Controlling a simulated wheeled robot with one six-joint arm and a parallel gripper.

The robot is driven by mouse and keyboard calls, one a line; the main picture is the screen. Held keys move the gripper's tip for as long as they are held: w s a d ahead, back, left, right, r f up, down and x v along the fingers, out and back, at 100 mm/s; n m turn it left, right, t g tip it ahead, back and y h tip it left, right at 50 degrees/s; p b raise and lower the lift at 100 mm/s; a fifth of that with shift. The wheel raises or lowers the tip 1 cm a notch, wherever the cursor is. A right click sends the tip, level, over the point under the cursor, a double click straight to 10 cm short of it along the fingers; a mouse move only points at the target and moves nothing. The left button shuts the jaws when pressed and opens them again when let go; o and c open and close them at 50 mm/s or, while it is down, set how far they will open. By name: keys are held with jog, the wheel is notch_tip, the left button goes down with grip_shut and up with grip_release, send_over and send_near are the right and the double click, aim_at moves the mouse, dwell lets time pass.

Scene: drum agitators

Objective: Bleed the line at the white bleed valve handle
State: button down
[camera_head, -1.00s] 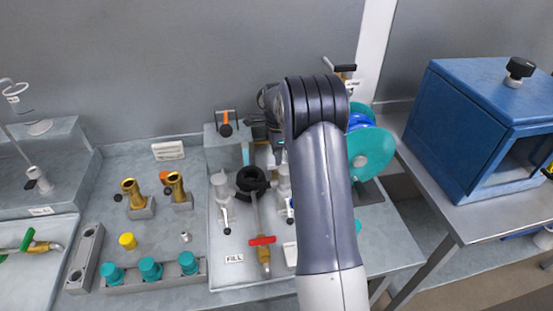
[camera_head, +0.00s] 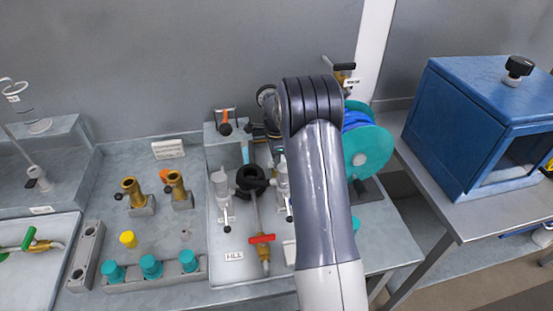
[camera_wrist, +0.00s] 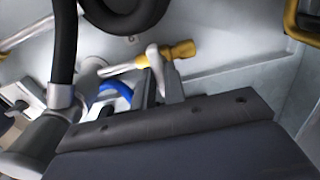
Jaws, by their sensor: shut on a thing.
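In the wrist view, my gripper (camera_wrist: 160,82) reaches up from the dark bar at the bottom, with its short grey fingers close together. A small white handle (camera_wrist: 153,56) stands up at the fingers, beside a brass fitting (camera_wrist: 181,49) on a pale pipe. I take it to be the white bleed valve handle, and the fingers are shut on it. How far it is turned I cannot tell. In the head view, my arm hides the gripper and the handle.
A black hose (camera_wrist: 64,45) and a grey fitting (camera_wrist: 40,140) are close on the left in the wrist view. In the head view, a red-handled valve (camera_head: 262,239), a teal hose reel (camera_head: 368,153) and a blue cabinet (camera_head: 475,125) surround my arm.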

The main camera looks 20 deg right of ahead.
dwell(0.4)
jog(key=n+b, duration=0.1)
jog(key=n, duration=0.3)
jog(key=shift+f+n+b, duration=0.1)
jog(key=shift+n+b, duration=0.2)
jog(key=n, duration=0.4)
jog(key=shift+b, duration=0.4)
jog(key=n, duration=0.5)
jog(key=shift+n+b, duration=0.35)
jog(key=shift+n, duration=1.75)
jog(key=c, duration=1.5)
grip_release()
jog(key=shift+o, duration=0.2)
